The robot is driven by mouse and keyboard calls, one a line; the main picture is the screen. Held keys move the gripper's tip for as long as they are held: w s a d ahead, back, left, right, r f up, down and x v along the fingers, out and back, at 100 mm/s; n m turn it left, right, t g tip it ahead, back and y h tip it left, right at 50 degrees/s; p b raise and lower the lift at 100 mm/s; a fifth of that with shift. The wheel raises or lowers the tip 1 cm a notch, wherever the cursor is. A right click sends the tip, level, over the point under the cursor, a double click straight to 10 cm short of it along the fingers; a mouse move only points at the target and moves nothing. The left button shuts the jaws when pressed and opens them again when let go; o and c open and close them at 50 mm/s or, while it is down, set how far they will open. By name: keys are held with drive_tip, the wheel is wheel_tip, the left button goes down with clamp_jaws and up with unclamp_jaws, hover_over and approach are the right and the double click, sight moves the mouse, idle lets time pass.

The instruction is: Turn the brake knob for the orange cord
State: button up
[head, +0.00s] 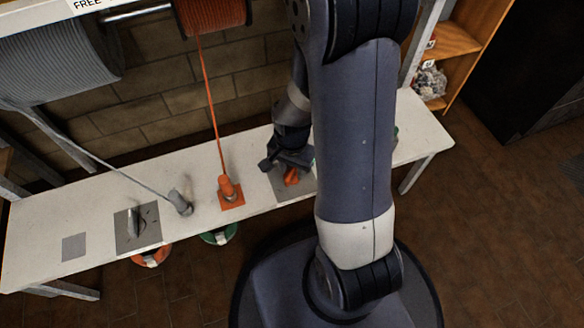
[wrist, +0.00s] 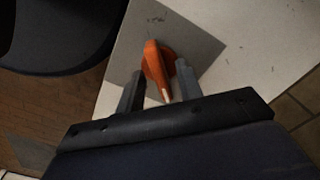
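The orange knob (head: 291,176) sits on a grey plate on the white bench; in the wrist view it is an orange bar on a round orange base (wrist: 153,60), with a pale mark at its near end. My gripper (head: 285,160) is down at it. In the wrist view my gripper's two grey fingers (wrist: 158,85) stand apart, one on each side of the knob's bar, with a gap visible on the left. The orange cord (head: 210,95) runs from the orange spool (head: 212,14) down to an orange fitting (head: 227,188) on an orange square.
A grey knob (head: 141,226) on a grey plate and a grey cord fitting (head: 180,202) are further left on the bench (head: 95,205). A grey spool (head: 60,62) hangs above. Orange and green rings (head: 218,236) show at the front edge. A wooden shelf (head: 455,40) stands back right.

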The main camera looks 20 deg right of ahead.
sight(292, 171)
clamp_jaws()
drive_tip(key=shift+n, duration=0.4)
drive_tip(key=n+p, duration=0.1)
drive_tip(key=n, duration=0.2)
drive_tip(key=shift+n, duration=0.3)
drive_tip(key=shift+n+p, duration=0.5)
drive_tip(key=shift+n, duration=1.8)
unclamp_jaws()
wheel_tip(292, 171, up, 11)
drive_tip(key=p, duration=0.5)
